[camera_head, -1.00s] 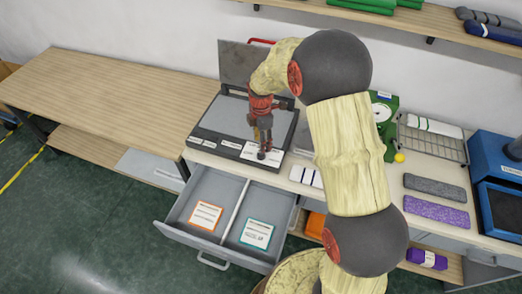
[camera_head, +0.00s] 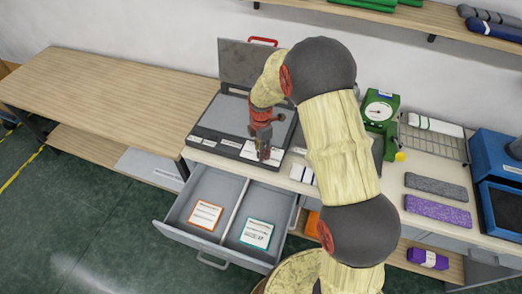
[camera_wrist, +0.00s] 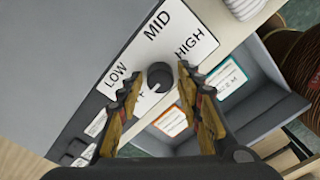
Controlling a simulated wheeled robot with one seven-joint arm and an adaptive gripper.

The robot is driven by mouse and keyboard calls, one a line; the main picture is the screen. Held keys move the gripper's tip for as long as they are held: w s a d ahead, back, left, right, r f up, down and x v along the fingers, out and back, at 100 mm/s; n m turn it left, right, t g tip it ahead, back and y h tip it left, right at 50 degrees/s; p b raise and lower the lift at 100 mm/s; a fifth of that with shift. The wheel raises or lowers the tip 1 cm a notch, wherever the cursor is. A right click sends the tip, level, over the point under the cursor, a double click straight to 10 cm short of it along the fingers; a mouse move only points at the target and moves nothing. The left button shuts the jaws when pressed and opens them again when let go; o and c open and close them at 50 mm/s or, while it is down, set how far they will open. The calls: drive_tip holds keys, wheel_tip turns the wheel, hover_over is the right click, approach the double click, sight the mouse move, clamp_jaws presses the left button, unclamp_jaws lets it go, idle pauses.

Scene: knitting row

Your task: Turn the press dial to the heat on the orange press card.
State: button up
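The black press dial (camera_wrist: 158,76) sits on a white plate (camera_wrist: 155,38) marked LOW, MID and HIGH in the wrist view. I cannot read where its pointer stands. My gripper (camera_wrist: 156,80) is open, with one finger on each side of the dial and gaps showing between them. In the head view my gripper (camera_head: 263,156) is over the front of the press (camera_head: 228,113), largely hiding the dial. The orange-bordered card (camera_head: 206,215) lies in the open drawer's left compartment, its text too small to read. It shows partly in the wrist view (camera_wrist: 171,122).
A teal-bordered card (camera_head: 257,233) lies in the drawer's right compartment. The open drawer (camera_head: 212,246) juts out below the press. The press lid (camera_head: 246,63) stands raised behind. A green scale (camera_head: 379,109) stands to the right. The wooden bench (camera_head: 110,95) at left is clear.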

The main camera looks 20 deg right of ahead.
drive_tip(key=c, duration=0.9)
drive_tip(key=shift+o, duration=0.2)
